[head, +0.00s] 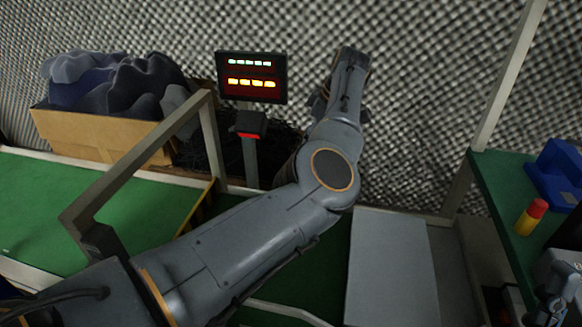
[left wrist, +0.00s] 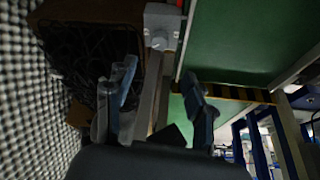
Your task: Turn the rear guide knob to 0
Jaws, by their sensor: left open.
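My left arm reaches across the head view towards the back wall. Its hand is at the upper middle, and the fingers are mostly hidden behind the wrist. In the left wrist view my left gripper (left wrist: 160,100) is open, with nothing between its fingers. Beyond the fingertips a light grey block (left wrist: 163,18) with a small rounded knob-like part (left wrist: 158,42) sits at the end of a rail. I cannot read any scale or setting on it. A grey jointed part at the lower right of the head view seems to be my right gripper (head: 555,288); its jaws are unclear.
A lit display (head: 252,92) on a post stands beside my left arm. A cardboard box (head: 95,134) of dark cloth is behind the green conveyor (head: 40,205) with its metal frame. A green table (head: 490,190) on the right holds a blue holder (head: 556,172) and a red-yellow cylinder (head: 530,217).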

